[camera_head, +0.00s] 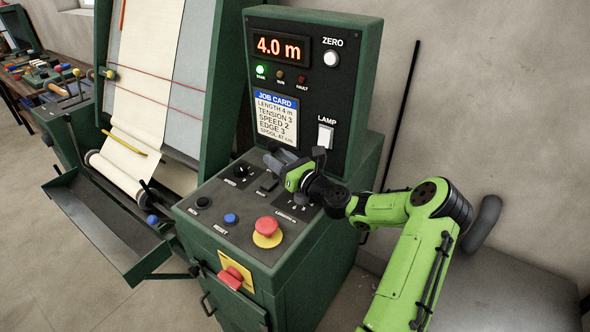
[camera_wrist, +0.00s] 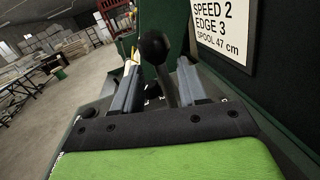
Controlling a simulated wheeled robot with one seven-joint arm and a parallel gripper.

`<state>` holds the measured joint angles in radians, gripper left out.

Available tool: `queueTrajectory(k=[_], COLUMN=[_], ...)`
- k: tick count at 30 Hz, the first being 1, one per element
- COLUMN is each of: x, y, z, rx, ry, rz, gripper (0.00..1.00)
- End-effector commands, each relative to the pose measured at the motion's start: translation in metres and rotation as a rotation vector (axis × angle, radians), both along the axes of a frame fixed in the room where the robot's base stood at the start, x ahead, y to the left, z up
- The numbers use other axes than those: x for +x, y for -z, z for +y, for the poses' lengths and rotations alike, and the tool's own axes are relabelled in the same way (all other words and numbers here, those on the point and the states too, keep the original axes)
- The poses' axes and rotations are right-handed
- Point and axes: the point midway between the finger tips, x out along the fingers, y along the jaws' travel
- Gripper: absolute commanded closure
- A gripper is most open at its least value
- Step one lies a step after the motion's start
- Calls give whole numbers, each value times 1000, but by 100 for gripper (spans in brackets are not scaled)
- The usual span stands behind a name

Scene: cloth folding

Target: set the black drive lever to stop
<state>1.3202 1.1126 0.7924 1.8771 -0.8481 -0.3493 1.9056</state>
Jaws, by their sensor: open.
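The black drive lever shows in the wrist view as a round black knob (camera_wrist: 155,47) on a dark shaft. It stands up between the two fingers of my gripper (camera_wrist: 158,68). The fingers are apart, with a gap visible on each side of the shaft. In the head view my gripper (camera_head: 277,160) is low over the sloped top of the green control console (camera_head: 310,262), just below the job card. I cannot make out the lever there, and its position marks are hidden.
The console top carries a red mushroom button (camera_head: 267,226), a blue button (camera_head: 231,218) and a black dial (camera_head: 242,170). An upright panel with a 4.0 m display (camera_head: 281,47), job card (camera_head: 274,114) and lamp switch (camera_head: 325,136) rises close behind my gripper. A cloth machine stands left.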

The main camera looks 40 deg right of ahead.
Motion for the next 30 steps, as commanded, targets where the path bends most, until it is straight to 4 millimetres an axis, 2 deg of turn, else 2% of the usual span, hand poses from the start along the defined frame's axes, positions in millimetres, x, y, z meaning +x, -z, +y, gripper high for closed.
queueTrajectory(k=[3,9,13,18,30], x=[-35,-90,-117,-130,-131], y=[3,6,8,9,9], z=[-6,-13,-16,-17,-17], rx=[4,4,2,1,1], ry=[3,4,1,-1,-2], rz=[3,1,-1,-2,-2], gripper=[58,58,58,58,58])
